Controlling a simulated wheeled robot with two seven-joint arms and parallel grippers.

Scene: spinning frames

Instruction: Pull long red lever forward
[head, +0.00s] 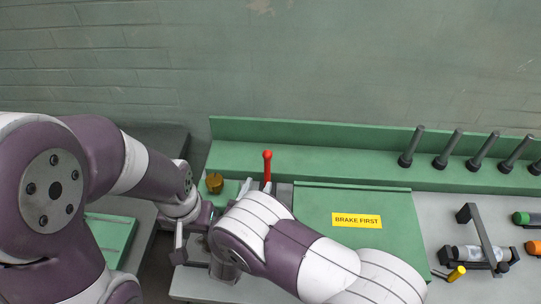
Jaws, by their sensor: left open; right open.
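The red lever (267,158) stands upright behind my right arm, at the green bench near the picture's middle. Its red knob and upper shaft show; its lower part is hidden by my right arm. My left gripper (180,243) is open, to the left of and nearer than the lever, and holds nothing that I can see. My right gripper (224,262) is open and mostly hidden under its own wrist, also nearer than the lever. Neither gripper touches the lever.
A brass knob (214,182) sits just left of the lever. A green cover with a yellow "BRAKE FIRST" label (357,220) lies right of it. Several dark pegs (411,147) stand along the green rear ledge (300,163). A dark handled frame (484,238) stands at the right.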

